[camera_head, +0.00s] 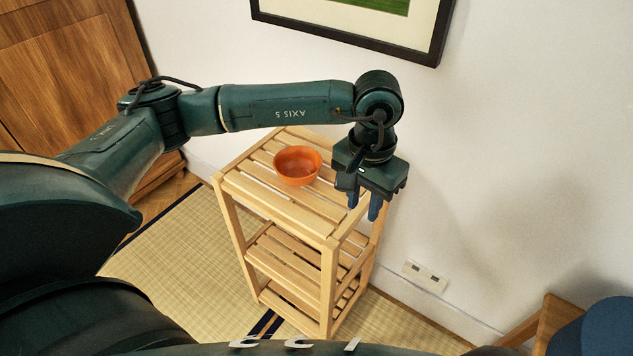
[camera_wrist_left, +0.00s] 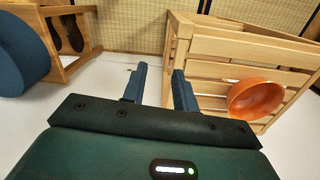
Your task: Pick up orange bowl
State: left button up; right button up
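The orange bowl (camera_head: 298,166) stands upright on the slatted top of a light wooden shelf stand (camera_head: 318,228). In the left wrist view the bowl (camera_wrist_left: 256,98) shows at the right, beyond the fingers and off to one side. My left gripper (camera_head: 363,207) points down at the right edge of the stand's top, to the right of the bowl and apart from it. In the left wrist view its two blue fingers (camera_wrist_left: 158,88) are spread with nothing between them. My right gripper is not in view.
A white wall (camera_head: 520,150) is close behind the stand, with a framed picture (camera_head: 360,30) above. A wooden cabinet (camera_head: 65,70) stands at the left. A blue-seated chair (camera_head: 600,328) is at the lower right. Tatami matting (camera_head: 180,260) covers the floor.

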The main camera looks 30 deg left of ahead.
aim_at(311, 174)
pick_arm(q)
jog(key=w+a+r+m+t+y+b, duration=0.1)
jog(key=w+a+r+y, duration=0.1)
jog(key=a, duration=0.3)
jog(key=w+a+r+m+t+y, duration=0.1)
jog(key=w+a+r+y, duration=0.15)
jog(key=a, duration=0.25)
jog(key=x, duration=0.7)
jog(key=shift+a+f+b, duration=0.15)
jog(key=shift+f+b, duration=0.15)
jog(key=shift+x, duration=2.75)
jog(key=shift+w+a, duration=0.1)
grip_shut()
jog(key=shift+r, duration=0.1)
